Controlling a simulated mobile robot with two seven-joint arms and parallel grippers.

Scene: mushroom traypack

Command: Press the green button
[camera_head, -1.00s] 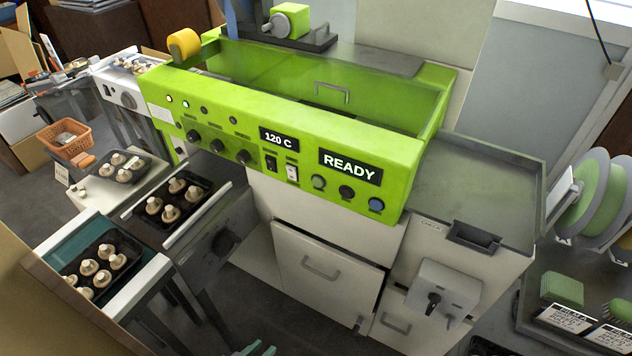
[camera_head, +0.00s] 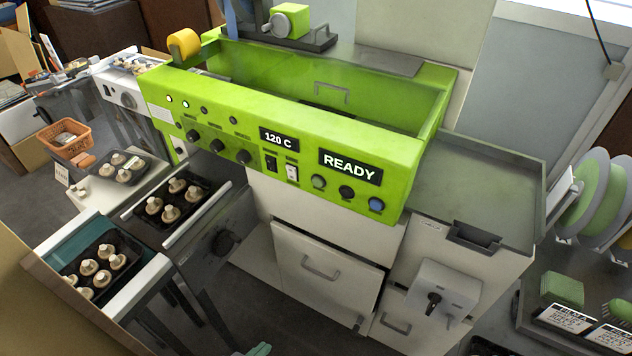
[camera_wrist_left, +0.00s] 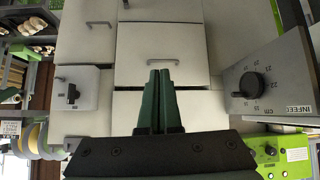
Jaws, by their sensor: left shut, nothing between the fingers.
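The green button (camera_head: 318,182) is a small round, dull green button on the front panel of the lime-green machine (camera_head: 400,160). It sits below the READY display (camera_head: 350,167), left of a black button (camera_head: 346,192) and a blue button (camera_head: 376,204). My left gripper (camera_head: 258,350) barely shows at the bottom edge of the head view, well below the panel and apart from it. In the left wrist view its dark green fingers (camera_wrist_left: 158,75) are shut and empty, in front of pale cabinet doors. The green button cannot be made out there. My right gripper is not in view.
Trays of mushrooms (camera_head: 170,205) stand on the conveyor and table at left. A grey worktop (camera_head: 480,190) and a switch box (camera_head: 444,290) are at right. In the left wrist view, a grey dial box (camera_wrist_left: 268,82) stands right of the fingers. Open floor lies before the cabinet.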

